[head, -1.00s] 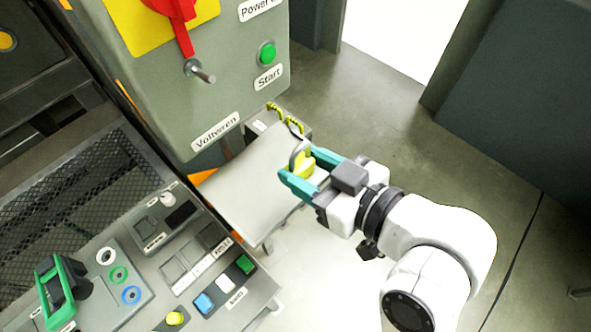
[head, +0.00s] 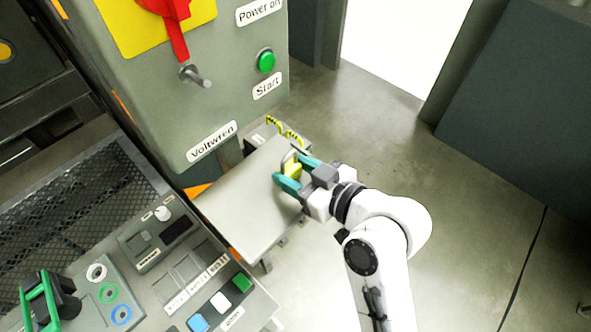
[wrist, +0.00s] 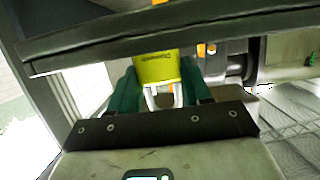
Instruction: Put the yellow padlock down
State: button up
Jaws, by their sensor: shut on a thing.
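The yellow padlock (head: 292,170) with a grey shackle is between the teal fingertips of my gripper (head: 291,174), which is shut on it. In the head view the padlock is over the right part of a plain grey shelf (head: 245,195) below the cabinet. I cannot tell whether it touches the shelf. In the wrist view the padlock's yellow body (wrist: 157,67) with dark lettering shows between the two teal fingers (wrist: 160,90). A dark edge crosses just above it there.
The grey cabinet (head: 215,100) with a red handle (head: 172,30) and green Start button (head: 265,60) stands behind the shelf. Yellow-black striped pieces (head: 285,130) are at the shelf's back. A control panel (head: 185,275) with buttons lies at lower left. Open floor (head: 400,140) is right.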

jog(key=shift+f, duration=0.15)
jog(key=shift+f, duration=0.1)
jog(key=o, duration=1.1)
